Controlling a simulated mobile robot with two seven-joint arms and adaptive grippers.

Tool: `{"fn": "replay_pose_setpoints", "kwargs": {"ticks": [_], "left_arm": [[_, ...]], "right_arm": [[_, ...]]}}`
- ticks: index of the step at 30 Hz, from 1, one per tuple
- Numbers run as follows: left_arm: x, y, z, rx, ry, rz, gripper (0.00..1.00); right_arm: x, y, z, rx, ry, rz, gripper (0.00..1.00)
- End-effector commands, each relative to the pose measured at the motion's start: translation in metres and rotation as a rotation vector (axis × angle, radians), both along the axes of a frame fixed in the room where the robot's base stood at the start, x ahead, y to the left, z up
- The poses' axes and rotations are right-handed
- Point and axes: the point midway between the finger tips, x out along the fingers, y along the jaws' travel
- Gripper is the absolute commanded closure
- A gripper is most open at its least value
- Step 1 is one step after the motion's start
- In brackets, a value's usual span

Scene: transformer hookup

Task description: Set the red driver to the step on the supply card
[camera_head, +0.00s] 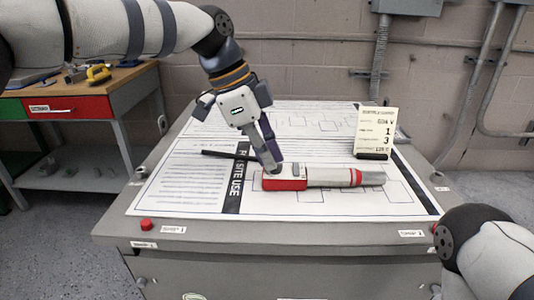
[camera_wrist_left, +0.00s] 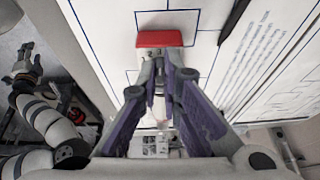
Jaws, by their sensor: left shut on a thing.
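The red driver (camera_head: 284,184) lies on the printed sheet, its red end to the left and its grey barrel with a red band to the right. My left gripper (camera_head: 275,168) points down at its red end and is shut on it. In the left wrist view the red end (camera_wrist_left: 160,39) shows just beyond my left fingers (camera_wrist_left: 160,85). The driver's step setting is too small to read. The supply card (camera_head: 376,129) stands upright at the back right; a large 1 and 3 show, other print is blurred. My right gripper (camera_wrist_left: 28,62) shows small in the left wrist view.
A black rod (camera_head: 230,154) lies left of the driver, partly behind my gripper. The grey bench (camera_head: 280,238) has a red button (camera_head: 146,224) at its front left. A wooden workbench (camera_head: 80,87) with tools stands at the left. The sheet's front left is clear.

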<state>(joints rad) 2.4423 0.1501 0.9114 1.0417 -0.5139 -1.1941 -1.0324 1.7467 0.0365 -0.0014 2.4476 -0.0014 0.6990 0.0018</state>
Motion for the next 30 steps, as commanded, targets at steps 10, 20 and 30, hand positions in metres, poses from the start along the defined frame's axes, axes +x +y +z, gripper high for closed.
{"fn": "replay_pose_setpoints", "kwargs": {"ticks": [10,20,30], "left_arm": [[0.0,0.0,-0.001,0.001,0.001,0.001,0.73],[0.0,0.017,0.042,0.0,-0.005,0.004,0.73],[-0.002,0.042,0.106,0.002,-0.001,0.001,0.73]], "right_arm": [[0.0,0.0,0.0,0.0,0.0,0.0,0.6],[0.0,0.0,0.0,0.0,0.0,0.0,0.6],[0.0,0.0,0.0,0.0,0.0,0.0,0.6]]}}
